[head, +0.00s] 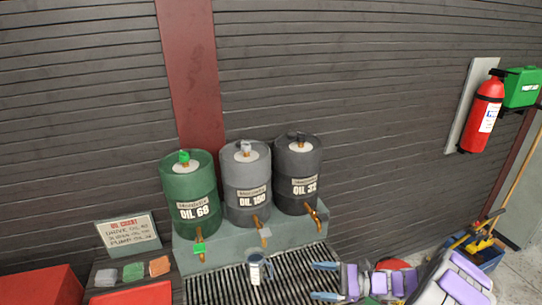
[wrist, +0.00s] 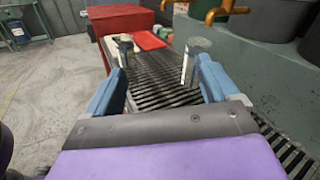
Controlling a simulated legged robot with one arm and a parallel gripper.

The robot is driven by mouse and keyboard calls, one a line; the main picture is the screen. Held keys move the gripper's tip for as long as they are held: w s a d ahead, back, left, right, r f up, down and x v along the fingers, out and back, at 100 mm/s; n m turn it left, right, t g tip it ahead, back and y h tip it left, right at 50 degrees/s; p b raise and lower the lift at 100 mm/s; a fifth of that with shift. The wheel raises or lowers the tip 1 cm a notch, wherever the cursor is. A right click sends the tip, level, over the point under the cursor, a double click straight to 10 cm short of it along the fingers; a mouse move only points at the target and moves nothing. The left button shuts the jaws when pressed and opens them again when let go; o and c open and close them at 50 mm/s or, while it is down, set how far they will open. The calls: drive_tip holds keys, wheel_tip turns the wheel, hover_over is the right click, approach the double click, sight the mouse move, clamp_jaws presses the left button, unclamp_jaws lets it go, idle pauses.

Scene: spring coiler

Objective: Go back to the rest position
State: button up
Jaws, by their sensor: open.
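My gripper (head: 324,281) is at the bottom of the head view, over the right part of a slatted drip grate (head: 215,290). Its two blue fingers are spread apart with nothing between them. It also shows in the wrist view (wrist: 155,62), open, with the dark slats (wrist: 160,85) below and beyond the fingers. My purple and grey arm extends from the gripper to the lower right.
Green (head: 190,192), grey (head: 246,185) and dark (head: 298,175) oil drums with taps stand on a ledge (head: 185,255) behind the grate. An oil chart sign (head: 128,232) and coloured blocks (head: 133,271) are at left. A fire extinguisher (head: 484,115) hangs at right. Floor (wrist: 45,80) is open at the wrist view's left.

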drive_tip(key=s+a+r+n+g+h, duration=0.2)
drive_tip(key=s+a+r+n+g, duration=0.35)
drive_tip(key=a+r, duration=0.45)
drive_tip(key=s+a+r+n+g+h, duration=0.1)
drive_tip(key=s+a+r+n+h, duration=0.2)
drive_tip(key=s, duration=0.5)
drive_tip(key=s+a+r+n+g+h, duration=0.1)
drive_tip(key=s+r+n+g+h, duration=0.1)
drive_tip(key=s+r+n+h, duration=0.45)
drive_tip(key=s+d+n+t+h, duration=0.1)
drive_tip(key=s+d+t+h, duration=0.1)
drive_tip(key=s+d, duration=0.3)
drive_tip(key=s+d+f+n+t+h, duration=0.1)
drive_tip(key=s+d+h, duration=0.3)
drive_tip(key=s, duration=0.7)
drive_tip(key=shift+s+d+f+n+t, duration=0.2)
drive_tip(key=shift+s+d+n+t, duration=0.1)
drive_tip(key=shift+d+t, duration=0.25)
drive_tip(key=shift+d, duration=0.2)
